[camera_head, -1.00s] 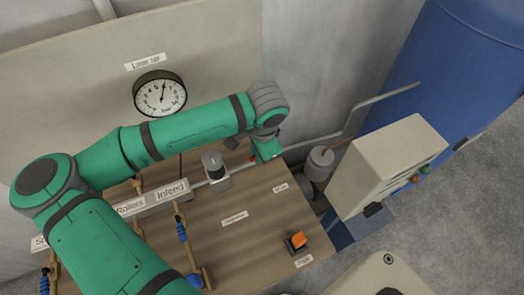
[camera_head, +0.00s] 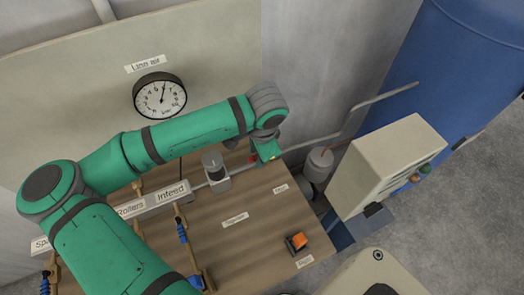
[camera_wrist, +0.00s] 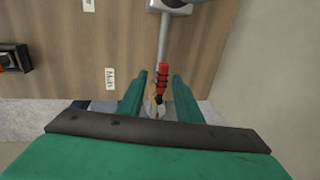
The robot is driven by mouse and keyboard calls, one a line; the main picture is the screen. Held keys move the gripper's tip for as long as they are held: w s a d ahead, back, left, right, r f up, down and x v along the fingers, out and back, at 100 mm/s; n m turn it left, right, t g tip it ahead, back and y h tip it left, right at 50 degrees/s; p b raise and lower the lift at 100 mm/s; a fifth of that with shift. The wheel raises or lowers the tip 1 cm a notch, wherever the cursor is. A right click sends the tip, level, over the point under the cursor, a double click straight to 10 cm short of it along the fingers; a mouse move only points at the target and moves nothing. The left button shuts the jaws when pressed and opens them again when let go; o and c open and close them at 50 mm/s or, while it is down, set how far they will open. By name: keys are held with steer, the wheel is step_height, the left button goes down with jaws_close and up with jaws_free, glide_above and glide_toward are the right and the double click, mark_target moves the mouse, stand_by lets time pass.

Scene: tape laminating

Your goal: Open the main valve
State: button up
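The main valve has a red handle (camera_wrist: 163,78) and a brass-coloured body (camera_wrist: 153,107) on a grey pipe (camera_wrist: 163,40). In the wrist view the handle looks roughly in line with the pipe. My gripper (camera_wrist: 160,83) is open, with one green finger on each side of the red handle and gaps showing between. I cannot tell the depth between fingers and handle. The valve body is hidden there.
A grey regulator (camera_head: 215,170) with a dark knob stands on the pipe left of the gripper. A round gauge (camera_head: 160,96) is on the back panel. An orange switch (camera_head: 297,242) sits on the wooden board (camera_head: 255,250). A beige control box (camera_head: 385,165) stands to the right.

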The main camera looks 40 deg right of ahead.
steer(key=shift+r, duration=0.2)
step_height(320, 180, up, 10)
steer(key=s, duration=0.2)
steer(key=shift+a, duration=0.3)
steer(key=shift+w, duration=0.1)
stand_by(0.3)
